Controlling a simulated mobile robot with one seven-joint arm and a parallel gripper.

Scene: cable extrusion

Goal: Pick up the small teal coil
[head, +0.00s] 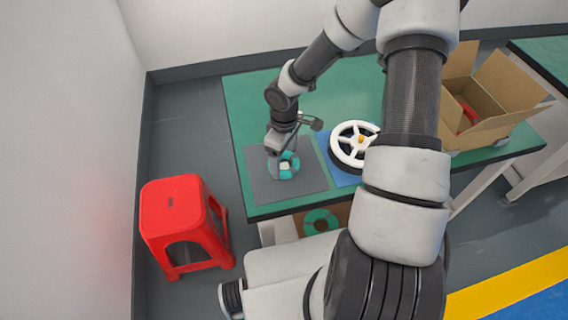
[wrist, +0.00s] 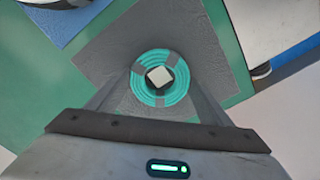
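The small teal coil (wrist: 160,97) is a ring with grey bands around a white square centre. It is over the grey mat (wrist: 97,50), and in the head view the coil (head: 294,163) is at the left part of the green table. My gripper (wrist: 160,76) points down over it, with one finger on each side of the coil. The fingers look spread about as wide as the coil, and I cannot tell whether they touch it. In the head view my gripper (head: 283,152) partly covers the coil.
A white spoked wheel (head: 340,146) sits on a blue mat right of the grey mat (head: 258,182). An open cardboard box (head: 490,135) stands at the table's right. Another teal coil (head: 321,217) is below the front edge. A red stool (head: 172,207) stands left.

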